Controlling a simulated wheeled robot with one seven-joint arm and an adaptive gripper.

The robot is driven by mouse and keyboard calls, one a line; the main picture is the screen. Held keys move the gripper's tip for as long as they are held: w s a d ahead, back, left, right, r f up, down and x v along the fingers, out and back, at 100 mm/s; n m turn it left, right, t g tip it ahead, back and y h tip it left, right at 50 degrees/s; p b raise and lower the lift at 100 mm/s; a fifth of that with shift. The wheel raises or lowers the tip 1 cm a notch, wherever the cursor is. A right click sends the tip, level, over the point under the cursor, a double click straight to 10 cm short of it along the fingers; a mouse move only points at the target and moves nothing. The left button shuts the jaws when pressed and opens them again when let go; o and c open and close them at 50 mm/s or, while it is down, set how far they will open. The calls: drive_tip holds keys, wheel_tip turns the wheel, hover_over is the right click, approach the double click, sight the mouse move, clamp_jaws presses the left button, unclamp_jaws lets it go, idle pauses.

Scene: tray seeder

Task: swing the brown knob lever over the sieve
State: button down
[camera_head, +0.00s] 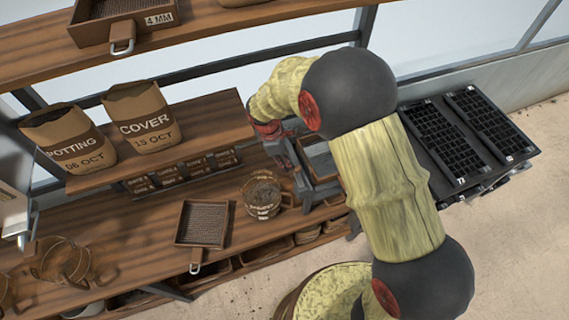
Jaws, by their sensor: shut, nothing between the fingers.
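A square brown sieve (203,222) with a dark mesh and a pale metal handle lies on the lower wooden bench. Another brown sieve (105,28), marked 4 MM, sits on the top shelf with its handle hanging over the edge. My gripper (301,180) is right of the bench sieve, beside a grey frame (322,188) that my arm partly covers. Its fingers are small and partly merge with the frame; they are shut and empty. I cannot make out the brown knob lever; it may be hidden behind my gripper or arm.
A labelled pot (262,195) of dark material stands between the sieve and the frame. Bags marked POTTING (68,142) and COVER (140,117) stand on the middle shelf. Black cell trays (462,132) are at right. Clear jugs (62,262) are at lower left.

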drive_tip(key=shift+w+d+m+g+y+b, duration=0.15)
drive_tip(key=shift+w+d+m+g, duration=0.15)
drive_tip(key=shift+d+m, duration=0.6)
drive_tip(key=shift+w+d+m+g+y+b, duration=0.1)
drive_tip(key=shift+w+d+m+g, duration=0.3)
drive_tip(key=shift+m, duration=0.95)
drive_tip(key=shift+w+d+m+g+y+b, duration=0.1)
drive_tip(key=shift+w+d+m+b, duration=0.1)
drive_tip(key=shift+d+m, duration=1.05)
drive_tip(key=shift+m, duration=0.4)
drive_tip(key=shift+d+m, duration=0.25)
drive_tip(key=shift+m, duration=0.45)
drive_tip(key=shift+s+d+m+g+y, duration=0.25)
drive_tip(key=shift+d+m, duration=0.25)
drive_tip(key=shift+m, duration=0.3)
drive_tip(key=shift+d+m+g+y, duration=0.15)
drive_tip(key=shift+d+m+y, duration=0.15)
drive_tip(key=shift+d+m, duration=0.35)
drive_tip(key=shift+a, duration=0.1)
drive_tip(key=shift+s+d+b, duration=0.2)
drive_tip(key=shift+d+b, duration=0.1)
drive_tip(key=shift+d, duration=0.05)
